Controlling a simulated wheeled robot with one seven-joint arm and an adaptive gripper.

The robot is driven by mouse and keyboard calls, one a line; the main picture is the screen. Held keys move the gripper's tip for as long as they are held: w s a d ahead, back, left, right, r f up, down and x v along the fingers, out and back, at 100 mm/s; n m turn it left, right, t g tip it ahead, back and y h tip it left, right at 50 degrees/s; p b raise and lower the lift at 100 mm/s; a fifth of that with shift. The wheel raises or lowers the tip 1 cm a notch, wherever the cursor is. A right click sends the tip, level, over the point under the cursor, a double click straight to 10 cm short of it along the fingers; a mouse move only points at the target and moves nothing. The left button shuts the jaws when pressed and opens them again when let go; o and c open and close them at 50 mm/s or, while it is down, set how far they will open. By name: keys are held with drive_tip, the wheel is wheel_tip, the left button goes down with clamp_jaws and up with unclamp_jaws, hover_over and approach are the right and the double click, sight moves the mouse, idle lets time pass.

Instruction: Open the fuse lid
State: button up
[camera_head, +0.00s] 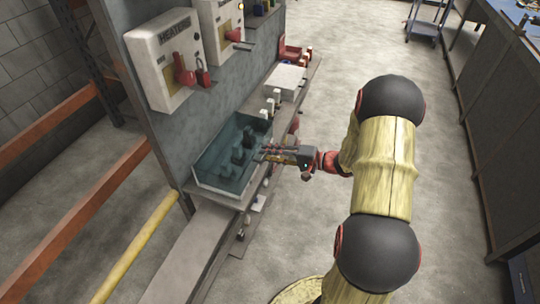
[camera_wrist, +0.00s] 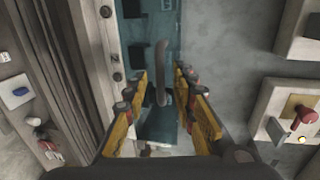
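The fuse lid (camera_head: 215,165) is a see-through teal cover on a box low on the grey panel, with dark fuses showing through it. It looks closed. My gripper (camera_head: 263,152) is at the right side of the lid, fingers pointing at it. In the wrist view, the teal lid (camera_wrist: 160,30) lies ahead, and a dark grey loop handle (camera_wrist: 161,75) shows between the yellow-and-black fingers of my gripper (camera_wrist: 161,78). The fingers are open, one on each side of the handle, with visible gaps. I cannot tell how deep the handle sits between them.
Two white switch boxes with red handles, one marked HEATERS (camera_head: 165,62), hang on the panel above the lid. A white box (camera_head: 286,82) stands farther along the ledge. An orange rail (camera_head: 75,210) and a yellow rail (camera_head: 140,245) run at the left.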

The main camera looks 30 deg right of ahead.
clamp_jaws()
idle(0.9)
